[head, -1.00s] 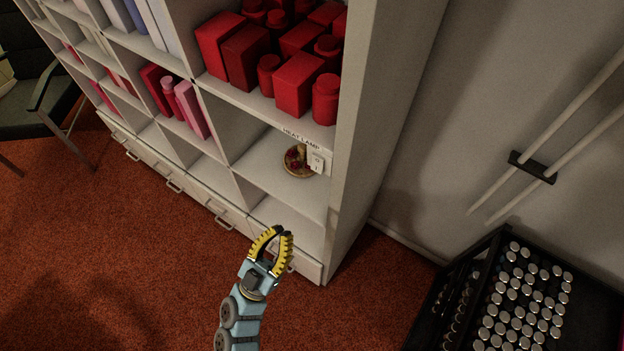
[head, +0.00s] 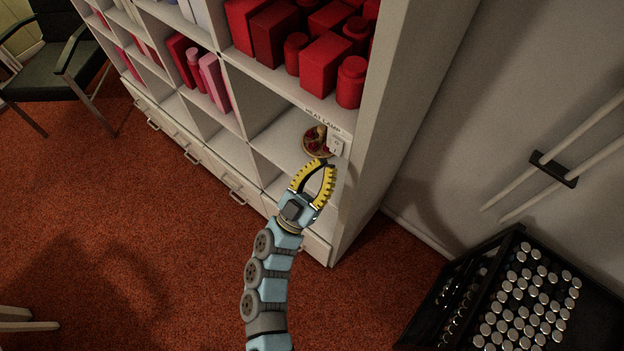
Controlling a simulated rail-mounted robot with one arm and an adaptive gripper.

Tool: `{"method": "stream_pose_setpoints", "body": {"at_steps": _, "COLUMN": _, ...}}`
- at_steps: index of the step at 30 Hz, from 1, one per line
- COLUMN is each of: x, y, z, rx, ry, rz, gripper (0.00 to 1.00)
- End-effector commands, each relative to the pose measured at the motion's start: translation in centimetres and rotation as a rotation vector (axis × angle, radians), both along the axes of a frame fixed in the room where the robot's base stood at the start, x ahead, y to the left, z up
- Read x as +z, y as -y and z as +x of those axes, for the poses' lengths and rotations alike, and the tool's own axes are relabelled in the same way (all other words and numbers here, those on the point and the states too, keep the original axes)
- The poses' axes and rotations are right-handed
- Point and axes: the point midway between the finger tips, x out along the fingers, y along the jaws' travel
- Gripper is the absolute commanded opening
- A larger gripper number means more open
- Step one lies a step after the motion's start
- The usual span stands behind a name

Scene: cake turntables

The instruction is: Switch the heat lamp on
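A small white switch (head: 338,146) is at the right front edge of a shelf compartment, under a "HEAT LAMP" label (head: 322,121). Which way its rocker is set is too small to tell. My gripper (head: 327,164), with yellow ridged fingers, is just below the switch in the picture. Its fingertips come together with a gap behind them, and nothing is held between them. I cannot tell whether it touches the shelf. The lamp itself is not clearly visible.
A round dish of food (head: 315,143) sits in the compartment beside the switch. The white shelf unit (head: 375,130) holds red boxes and jars (head: 333,66) above. A black rack of silver-capped items (head: 535,290) stands at right. Red carpet (head: 150,235) is open at left.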

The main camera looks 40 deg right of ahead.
Motion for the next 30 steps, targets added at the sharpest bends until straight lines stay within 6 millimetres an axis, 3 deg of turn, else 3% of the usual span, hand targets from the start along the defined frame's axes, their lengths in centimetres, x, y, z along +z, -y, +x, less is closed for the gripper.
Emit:
{"method": "stream_pose_setpoints", "body": {"at_steps": 6, "x": -0.3, "y": 1.7, "z": 0.3, "rx": 0.000, "ry": -0.001, "rz": 0.000, "gripper": 0.00}}
{"method": "stream_pose_setpoints", "body": {"at_steps": 20, "x": -0.5, "y": 1.9, "z": 0.3, "rx": 0.001, "ry": 0.000, "rz": -0.006, "gripper": 0.00}}
{"method": "stream_pose_setpoints", "body": {"at_steps": 28, "x": -1.4, "y": 3.0, "z": 0.7, "rx": 0.003, "ry": 0.019, "rz": -0.139, "gripper": 0.00}}
{"method": "stream_pose_setpoints", "body": {"at_steps": 30, "x": -0.7, "y": 2.9, "z": 0.6, "rx": 0.002, "ry": 0.020, "rz": -0.128, "gripper": 0.00}}
